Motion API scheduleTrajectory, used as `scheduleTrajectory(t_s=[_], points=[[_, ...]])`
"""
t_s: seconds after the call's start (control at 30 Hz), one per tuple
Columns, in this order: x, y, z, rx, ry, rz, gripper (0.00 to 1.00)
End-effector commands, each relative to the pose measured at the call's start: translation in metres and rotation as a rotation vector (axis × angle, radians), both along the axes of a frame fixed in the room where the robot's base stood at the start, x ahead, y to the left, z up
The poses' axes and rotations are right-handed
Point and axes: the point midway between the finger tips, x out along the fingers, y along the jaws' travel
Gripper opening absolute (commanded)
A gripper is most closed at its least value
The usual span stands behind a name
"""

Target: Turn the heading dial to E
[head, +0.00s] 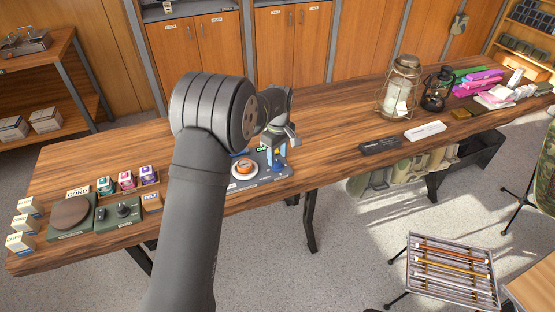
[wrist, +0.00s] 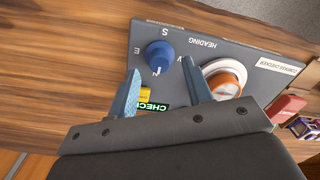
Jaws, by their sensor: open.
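The heading dial (wrist: 158,52) is a round blue knob on a grey panel (wrist: 215,48) in the wrist view. Letters S, E, N and W stand around it. Its white mark points down in the picture, toward the N. My gripper (wrist: 160,68) is open, with one blue finger on each side just below the dial in the picture; I see no contact. In the head view my gripper (head: 276,154) hangs over the panel (head: 262,183), and the dial is partly hidden by the fingers.
A white-and-orange compass (wrist: 224,80) sits beside the dial on the panel. A green CHECK label (wrist: 151,107) shows between my fingers. Green boards (head: 118,214) stand left on the table; a lantern (head: 398,88) and dark box (head: 380,145) stand right. Bare wood lies between.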

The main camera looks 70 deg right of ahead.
Motion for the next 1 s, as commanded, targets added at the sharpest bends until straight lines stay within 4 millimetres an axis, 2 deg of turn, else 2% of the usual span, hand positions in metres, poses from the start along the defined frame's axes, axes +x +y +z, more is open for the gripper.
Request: scheduleTrajectory(t_s=[0.1, 0.2, 0.53, 0.57, 0.77, 1.0], points=[[0.000, 0.000, -0.015, 0.001, 0.000, 0.000, 0.46], [0.000, 0.000, -0.022, 0.000, -0.001, 0.000, 0.46], [0.000, 0.000, -0.026, -0.001, -0.001, 0.000, 0.46], [0.000, 0.000, -0.025, -0.001, -0.001, 0.000, 0.42], [0.000, 0.000, -0.025, -0.001, -0.001, 0.000, 0.03], [0.000, 0.000, -0.025, -0.001, 0.000, -0.014, 0.01]])
